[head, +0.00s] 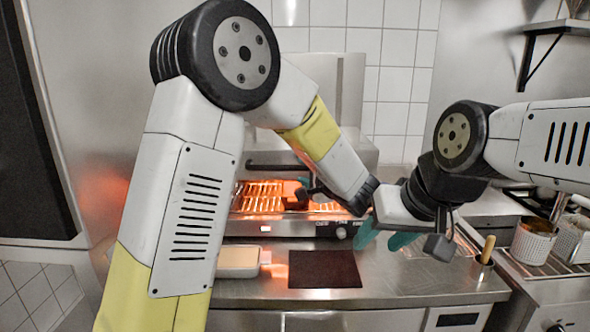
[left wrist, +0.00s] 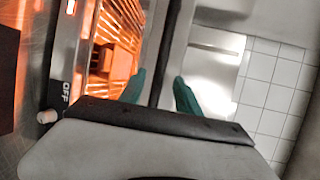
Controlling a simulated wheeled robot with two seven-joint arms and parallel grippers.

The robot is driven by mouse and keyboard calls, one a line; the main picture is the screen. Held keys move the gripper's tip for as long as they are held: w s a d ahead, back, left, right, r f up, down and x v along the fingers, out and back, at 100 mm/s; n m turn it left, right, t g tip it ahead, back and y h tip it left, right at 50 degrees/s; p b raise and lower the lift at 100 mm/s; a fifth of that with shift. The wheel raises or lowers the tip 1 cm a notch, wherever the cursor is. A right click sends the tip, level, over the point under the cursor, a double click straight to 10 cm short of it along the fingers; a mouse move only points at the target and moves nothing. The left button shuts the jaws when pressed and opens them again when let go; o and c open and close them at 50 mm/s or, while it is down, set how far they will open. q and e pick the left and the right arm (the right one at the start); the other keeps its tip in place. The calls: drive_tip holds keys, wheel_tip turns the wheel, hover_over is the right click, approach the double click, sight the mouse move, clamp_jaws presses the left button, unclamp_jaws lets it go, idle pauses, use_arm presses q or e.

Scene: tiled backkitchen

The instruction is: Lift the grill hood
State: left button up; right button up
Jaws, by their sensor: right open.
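The grill (head: 275,228) stands on the steel counter, its grate glowing orange below the grey metal hood (head: 364,152). The dark bar handle (head: 266,166) runs across the hood's front, its right part hidden by my left arm. My left gripper (head: 303,187) is at the handle's right part, partly hidden by its own arm. In the left wrist view its teal fingers (left wrist: 160,92) stand on either side of the dark handle (left wrist: 168,52), with gaps on both sides, so it is open around the bar. My right gripper (head: 384,240) is open and empty, front right of the grill.
A black board (head: 325,269) and a pale tray (head: 238,262) lie on the counter before the grill. A wall shelf (head: 560,27) is at upper right.

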sight(297, 169)
use_arm(q)
drive_tip(key=x, duration=0.6)
drive_tip(key=shift+s, duration=0.1)
clamp_jaws()
idle(1.2)
